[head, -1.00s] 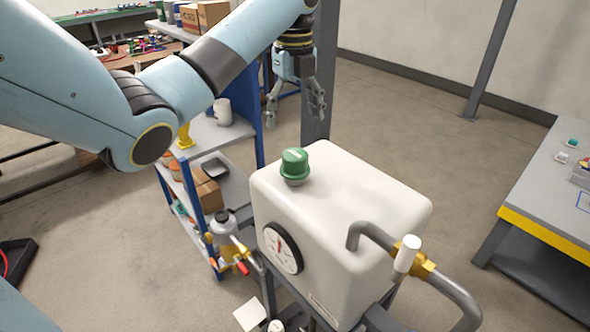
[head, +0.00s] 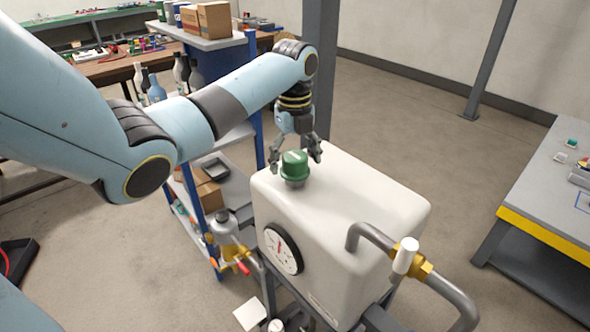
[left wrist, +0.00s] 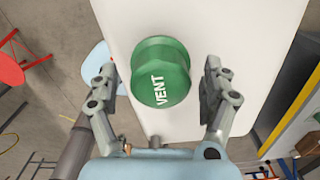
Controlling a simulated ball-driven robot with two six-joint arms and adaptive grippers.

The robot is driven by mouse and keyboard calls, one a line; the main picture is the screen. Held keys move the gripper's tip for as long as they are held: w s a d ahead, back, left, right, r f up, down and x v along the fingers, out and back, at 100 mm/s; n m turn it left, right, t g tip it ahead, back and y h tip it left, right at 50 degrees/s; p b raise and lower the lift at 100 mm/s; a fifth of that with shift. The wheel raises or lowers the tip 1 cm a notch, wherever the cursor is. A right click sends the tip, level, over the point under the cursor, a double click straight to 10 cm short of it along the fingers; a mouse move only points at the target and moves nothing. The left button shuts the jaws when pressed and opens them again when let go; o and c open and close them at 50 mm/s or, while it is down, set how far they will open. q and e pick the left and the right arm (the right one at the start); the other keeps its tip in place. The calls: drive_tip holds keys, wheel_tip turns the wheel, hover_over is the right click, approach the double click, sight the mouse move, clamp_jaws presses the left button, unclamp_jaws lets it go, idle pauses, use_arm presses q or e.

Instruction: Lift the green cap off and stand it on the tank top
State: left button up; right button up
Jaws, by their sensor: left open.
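The green cap (head: 294,163) sits on a short grey neck at the far left corner of the white tank's top (head: 345,195). In the left wrist view the cap (left wrist: 161,72) reads "VENT" and lies between the two fingers. My left gripper (head: 295,158) is open and points down over the cap, one finger to each side. In the left wrist view a gap shows between each finger and the cap (left wrist: 160,90). My right gripper is not in view.
A curved grey pipe with a brass fitting and white handle (head: 405,255) rises at the tank's right. A gauge (head: 283,249) is on its front. A blue-posted shelf (head: 225,180) stands behind left. The tank top right of the cap is clear.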

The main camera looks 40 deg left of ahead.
sight(295, 156)
use_arm(q)
drive_tip(key=c, duration=1.4)
drive_tip(key=shift+r, duration=0.15)
drive_tip(key=shift+w+r, duration=0.1)
drive_tip(key=shift+r, duration=0.15)
drive_tip(key=r, duration=0.2)
drive_tip(key=r+b, duration=0.1)
drive_tip(key=shift+s+d+r, duration=0.2)
drive_tip(key=shift+s+r, duration=0.05)
drive_tip(key=shift+r, duration=0.05)
drive_tip(key=s+d+r+p, duration=0.6)
drive_tip(key=s+d, duration=0.1)
drive_tip(key=s, duration=0.1)
drive_tip(key=shift+s+r, duration=0.25)
drive_tip(key=shift+r, duration=0.05)
drive_tip(key=shift+d, duration=0.1)
